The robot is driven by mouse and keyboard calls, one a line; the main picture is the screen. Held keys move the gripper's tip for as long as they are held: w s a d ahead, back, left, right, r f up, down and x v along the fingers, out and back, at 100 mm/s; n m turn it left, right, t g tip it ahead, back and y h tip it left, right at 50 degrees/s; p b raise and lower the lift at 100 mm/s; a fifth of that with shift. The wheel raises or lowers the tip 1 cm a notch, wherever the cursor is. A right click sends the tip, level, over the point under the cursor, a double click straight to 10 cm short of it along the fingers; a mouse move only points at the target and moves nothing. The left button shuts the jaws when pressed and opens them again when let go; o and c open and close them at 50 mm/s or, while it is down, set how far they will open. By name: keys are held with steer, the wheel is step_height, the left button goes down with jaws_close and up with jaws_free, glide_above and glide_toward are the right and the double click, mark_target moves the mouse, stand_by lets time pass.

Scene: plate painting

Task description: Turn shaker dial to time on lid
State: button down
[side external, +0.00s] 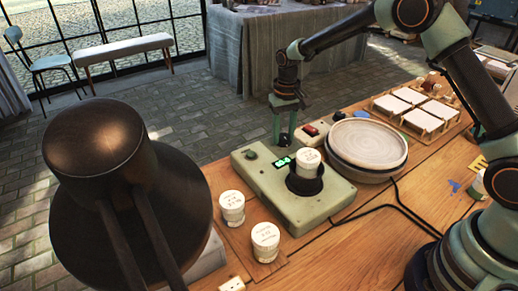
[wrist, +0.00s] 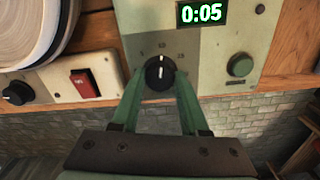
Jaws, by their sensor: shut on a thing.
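The shaker (side external: 325,203) is a pale green box on the wooden table. A white jar (side external: 308,160) with small print on its lid stands in its black cup; I cannot read the print. The black shaker dial (wrist: 160,71) is on the shaker's front panel, its white pointer roughly upright toward the middle mark. In the side view my gripper (side external: 286,122) is at the shaker's far side.
Two white jars (side external: 232,208) (side external: 265,242) stand on a wooden board at the near left. A round plate (side external: 366,143) lies beside the shaker, with a red switch (wrist: 84,83) on the box by it. A green button (wrist: 240,66) is right of the dial. Framed white tiles (side external: 390,104) lie farther right.

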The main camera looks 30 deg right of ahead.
mark_target(283, 136)
steer(key=shift+c, duration=2.1)
jaws_free()
steer(key=shift+r, duration=0.15)
step_height(283, 136, up, 12)
steer(key=s+d+r+n+t, duration=0.1)
steer(key=s+d+r+t, duration=0.15)
steer(key=s+r, duration=0.75)
steer(key=s+f+n+t, duration=0.1)
steer(key=s+f+t, duration=0.2)
steer(key=s, duration=0.9)
steer(key=shift+d, duration=0.15)
